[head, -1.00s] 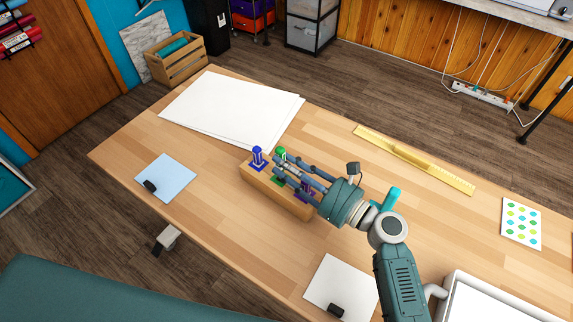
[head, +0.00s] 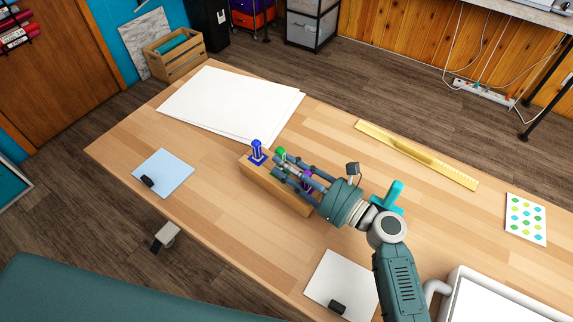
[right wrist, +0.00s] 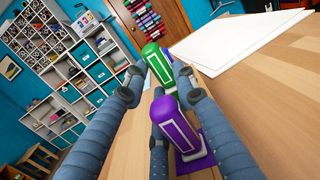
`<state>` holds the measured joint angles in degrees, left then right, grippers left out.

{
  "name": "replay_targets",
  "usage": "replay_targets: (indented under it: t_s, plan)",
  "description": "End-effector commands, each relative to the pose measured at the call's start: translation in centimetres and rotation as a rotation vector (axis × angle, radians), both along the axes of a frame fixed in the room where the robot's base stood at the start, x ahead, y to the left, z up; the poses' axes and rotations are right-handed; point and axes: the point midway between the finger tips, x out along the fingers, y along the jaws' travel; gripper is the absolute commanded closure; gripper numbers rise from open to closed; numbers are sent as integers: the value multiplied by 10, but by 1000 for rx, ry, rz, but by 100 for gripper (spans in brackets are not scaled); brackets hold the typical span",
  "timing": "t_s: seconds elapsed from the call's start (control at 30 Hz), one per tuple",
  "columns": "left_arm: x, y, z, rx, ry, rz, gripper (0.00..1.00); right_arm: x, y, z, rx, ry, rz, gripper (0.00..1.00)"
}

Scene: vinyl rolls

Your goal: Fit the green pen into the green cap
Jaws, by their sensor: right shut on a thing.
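The green pen (right wrist: 159,64) has a rounded green top and a white panel. In the head view only a little of its green top (head: 280,153) shows past my fingers. My right gripper (head: 279,165) is shut on the green pen over the wooden block (head: 262,178). In the right wrist view its fingertips (right wrist: 157,79) flank the pen. My left gripper is not in view.
A blue pen (head: 256,150) stands upright at the block's left end. A purple pen (right wrist: 178,123) stands on a purple base close to my fingers. White sheets (head: 230,103) lie behind the block and a yellow ruler (head: 415,155) to the right. Table space between them is clear.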

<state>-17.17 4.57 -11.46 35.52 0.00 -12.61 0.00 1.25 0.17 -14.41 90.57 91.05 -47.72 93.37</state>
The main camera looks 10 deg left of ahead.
Motion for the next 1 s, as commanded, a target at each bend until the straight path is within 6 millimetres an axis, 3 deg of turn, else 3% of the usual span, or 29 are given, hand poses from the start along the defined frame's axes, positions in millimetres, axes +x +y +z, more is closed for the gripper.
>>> replay_targets:
  t_s: [0.5, 0.53, 0.63, 1.0]
  plan:
    - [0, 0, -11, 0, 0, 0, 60, 0, 0, -14, 0, 0, 0, 93]
    - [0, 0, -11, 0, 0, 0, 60, 0, 0, -14, 0, 0, 0, 71]
    - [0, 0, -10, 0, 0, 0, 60, 0, 0, -14, -2, 1, 0, 51]
    - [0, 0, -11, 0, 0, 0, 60, -2, 0, -20, -9, 8, 3, 51]
